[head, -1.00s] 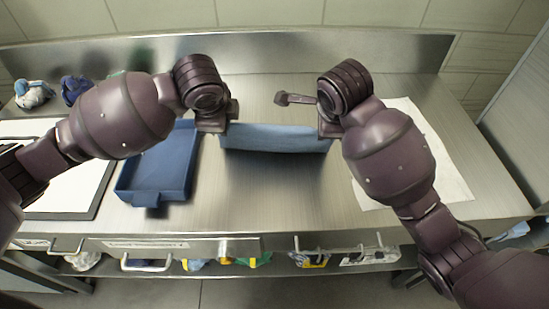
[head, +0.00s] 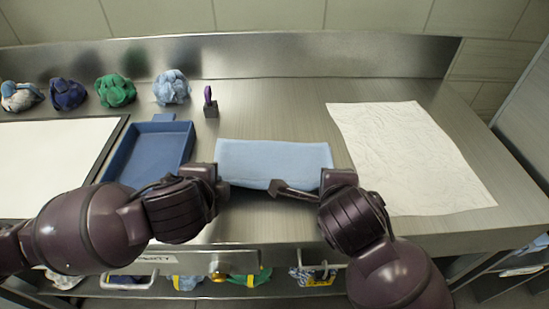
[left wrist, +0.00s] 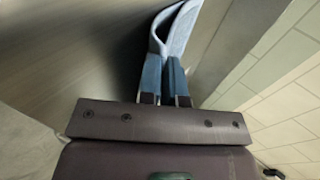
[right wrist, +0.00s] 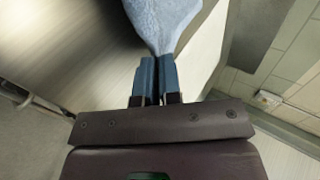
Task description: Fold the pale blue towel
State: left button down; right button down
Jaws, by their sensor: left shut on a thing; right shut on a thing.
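The pale blue towel (head: 274,160) lies as a wide strip on the steel counter in the head view, its near edge between my two grippers. My left gripper (head: 220,178) is at its near left corner. The left wrist view shows the fingers (left wrist: 167,82) shut on the towel (left wrist: 178,30), which bends in a loop above the fingertips. My right gripper (head: 325,180) is at the near right corner. In the right wrist view its fingers (right wrist: 156,80) are shut on the towel's gathered edge (right wrist: 160,28). The wrists hide part of the near edge.
A blue tray (head: 150,155) stands left of the towel, and a white board (head: 50,150) lies farther left. A white textured sheet (head: 410,155) lies on the right. Several crumpled cloths, including a green one (head: 115,90), and a small dark holder (head: 211,108) stand at the back.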

pick_arm(q)
jog(key=shift+s+f+t, duration=0.4)
jog(key=shift+s, duration=0.1)
pick_arm(e)
jog(key=shift+s+f+t, duration=0.3)
jog(key=shift+s+f, duration=0.05)
jog(key=shift+s, duration=0.1)
pick_arm(q)
jog(key=c, duration=1)
grip_release()
pick_arm(e)
jog(key=c, duration=1)
grip_release()
pick_arm(q)
jog(key=shift+r, duration=0.15)
pick_arm(e)
jog(key=shift+r, duration=0.1)
